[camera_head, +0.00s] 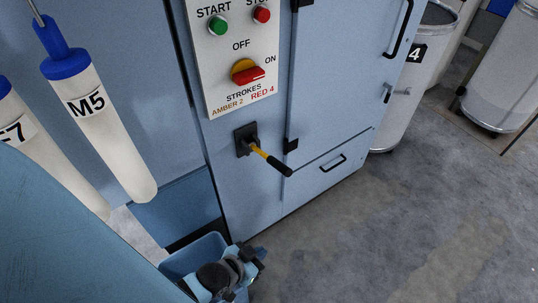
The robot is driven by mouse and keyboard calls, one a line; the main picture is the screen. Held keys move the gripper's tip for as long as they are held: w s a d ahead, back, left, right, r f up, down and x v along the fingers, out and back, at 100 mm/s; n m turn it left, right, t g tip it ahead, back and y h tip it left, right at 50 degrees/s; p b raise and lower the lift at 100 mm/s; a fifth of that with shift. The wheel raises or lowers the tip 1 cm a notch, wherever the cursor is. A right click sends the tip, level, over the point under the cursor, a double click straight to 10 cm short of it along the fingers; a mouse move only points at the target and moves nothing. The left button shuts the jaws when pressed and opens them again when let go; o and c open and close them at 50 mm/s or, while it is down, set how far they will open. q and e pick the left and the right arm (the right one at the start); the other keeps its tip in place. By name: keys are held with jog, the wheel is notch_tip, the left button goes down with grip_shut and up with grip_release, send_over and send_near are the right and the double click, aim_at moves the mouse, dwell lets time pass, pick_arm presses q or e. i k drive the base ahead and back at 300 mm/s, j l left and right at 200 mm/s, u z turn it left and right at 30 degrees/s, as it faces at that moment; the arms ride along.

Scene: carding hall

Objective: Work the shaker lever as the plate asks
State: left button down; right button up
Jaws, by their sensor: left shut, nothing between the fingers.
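The shaker lever (266,158) has a yellow shaft and a black grip. It sticks out of a black square mount (246,139) on the blue machine front and slants down to the right. Above it the pale control plate (222,62) reads STROKES, AMBER 2, RED 4. The plate carries a yellow and red rotary switch (246,72) between the words OFF and ON, with its red part toward ON. My left gripper (251,257) is shut and empty, below the lever and apart from it. My right gripper is out of view.
Green START (218,26) and red STOP (262,14) buttons sit on the plate's upper part. White filter tubes, one marked M5 (95,120), hang at left. Blue doors with black handles (400,28) and white drums (398,110) stand right. The grey floor (360,230) is clear at lower right.

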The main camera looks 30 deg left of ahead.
aim_at(287, 171)
jog(key=i+l, duration=0.2)
jog(key=i, duration=0.25)
jog(key=i+l, duration=0.2)
jog(key=i, duration=0.3)
jog(key=i+l, duration=0.2)
jog(key=i, duration=0.25)
jog(key=i+l, duration=0.15)
jog(key=i, duration=0.3)
jog(key=u, duration=2.3)
